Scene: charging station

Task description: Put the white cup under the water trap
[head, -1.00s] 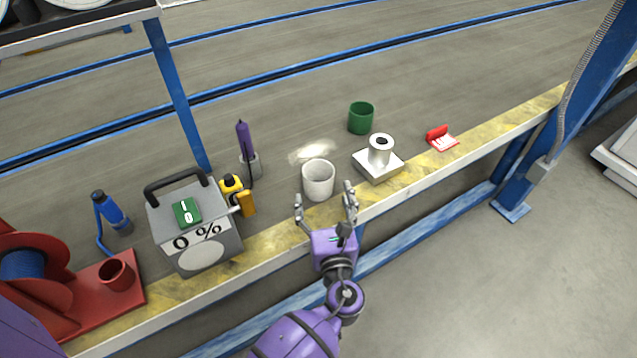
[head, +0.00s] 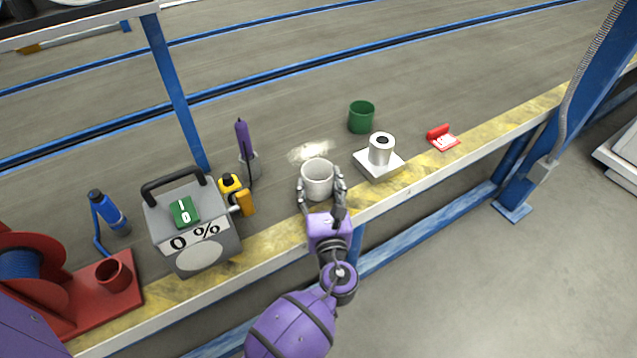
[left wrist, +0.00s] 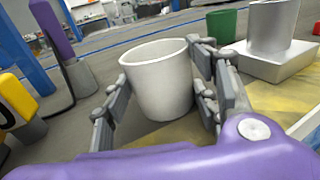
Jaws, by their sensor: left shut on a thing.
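The white cup (head: 317,177) stands upright on the table in the middle of the head view. In the left wrist view the white cup (left wrist: 160,80) sits between the fingers. My left gripper (head: 321,190) is shut on the cup, with one finger on each side of it. It also shows in the left wrist view (left wrist: 165,100). I cannot tell for sure which thing is the water trap. A white square base with a short cylinder (head: 378,163) stands just right of the cup. My right gripper is not in view.
A green cup (head: 361,117) stands behind the white base. A red item (head: 441,138) lies farther right. A grey box marked 0 % (head: 192,225), a yellow tool (head: 236,196) and a purple tool (head: 245,150) stand to the left. A red reel stand (head: 75,305) is at far left.

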